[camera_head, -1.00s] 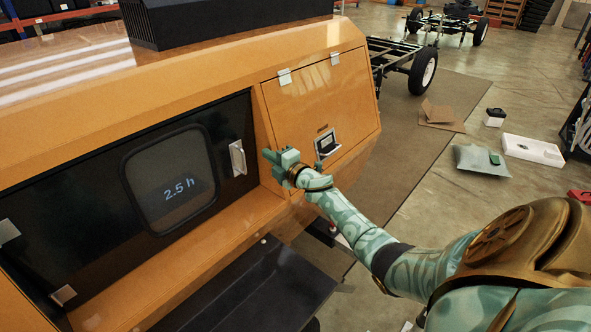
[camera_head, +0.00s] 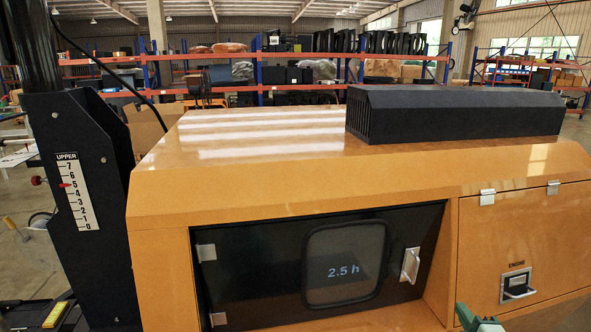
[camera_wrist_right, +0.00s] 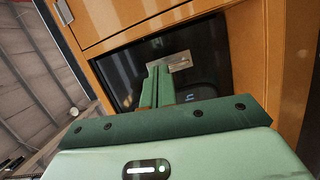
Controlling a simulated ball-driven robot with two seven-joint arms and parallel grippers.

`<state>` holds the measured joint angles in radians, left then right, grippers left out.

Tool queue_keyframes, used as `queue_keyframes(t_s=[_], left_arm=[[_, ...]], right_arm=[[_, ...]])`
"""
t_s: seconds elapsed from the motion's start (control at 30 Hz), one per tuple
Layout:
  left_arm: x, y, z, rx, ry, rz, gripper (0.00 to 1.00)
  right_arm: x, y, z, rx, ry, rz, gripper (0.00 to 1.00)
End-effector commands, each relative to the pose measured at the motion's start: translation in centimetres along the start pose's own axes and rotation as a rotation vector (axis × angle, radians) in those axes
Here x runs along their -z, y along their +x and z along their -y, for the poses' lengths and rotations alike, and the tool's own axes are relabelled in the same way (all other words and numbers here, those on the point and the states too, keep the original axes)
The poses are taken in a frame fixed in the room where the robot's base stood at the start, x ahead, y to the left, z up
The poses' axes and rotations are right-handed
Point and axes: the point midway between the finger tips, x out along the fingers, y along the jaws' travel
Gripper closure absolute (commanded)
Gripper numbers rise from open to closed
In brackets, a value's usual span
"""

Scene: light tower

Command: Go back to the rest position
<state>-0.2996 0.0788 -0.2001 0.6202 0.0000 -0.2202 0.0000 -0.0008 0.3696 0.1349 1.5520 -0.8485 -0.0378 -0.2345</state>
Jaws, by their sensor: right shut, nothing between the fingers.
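My right gripper (camera_head: 478,320) shows only in part at the bottom edge of the head view, in front of the orange light tower body (camera_head: 290,182), below and to the right of the dark panel. In the right wrist view its green fingers (camera_wrist_right: 156,86) are together and empty. They point toward the dark panel door (camera_head: 268,250) and overlap its metal latch (camera_wrist_right: 172,63) in the picture; I cannot tell the gap. The door is closed and its window (camera_head: 345,262) shows "2.5 h". My left gripper is not in view.
The closed engine hatch (camera_head: 530,245) is at the right, with a latch handle (camera_head: 517,286). A black box (camera_head: 450,115) sits on the roof. A black mast (camera_head: 85,170) with an "UPPER" scale (camera_head: 77,190) stands at the left. Storage racks (camera_head: 300,70) stand behind.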

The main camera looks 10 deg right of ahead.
Motion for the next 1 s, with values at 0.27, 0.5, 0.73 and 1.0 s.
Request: queue_keyframes(t_s=[0.27, 0.5, 0.73, 1.0], left_arm=[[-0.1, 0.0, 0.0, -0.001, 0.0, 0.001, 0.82], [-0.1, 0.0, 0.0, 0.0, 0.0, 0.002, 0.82], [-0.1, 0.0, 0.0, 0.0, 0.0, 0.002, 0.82], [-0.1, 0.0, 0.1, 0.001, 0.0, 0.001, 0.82]], right_arm=[[4.6, -12.4, 4.2, 0.268, 0.27, 0.343, 1.0], [7.0, -20.3, 5.3, 0.488, 0.369, 0.483, 1.0], [8.9, -26.8, 5.2, 0.68, 0.413, 0.563, 1.0], [10.0, -27.6, 12.5, 0.815, 0.446, 0.566, 1.0]])
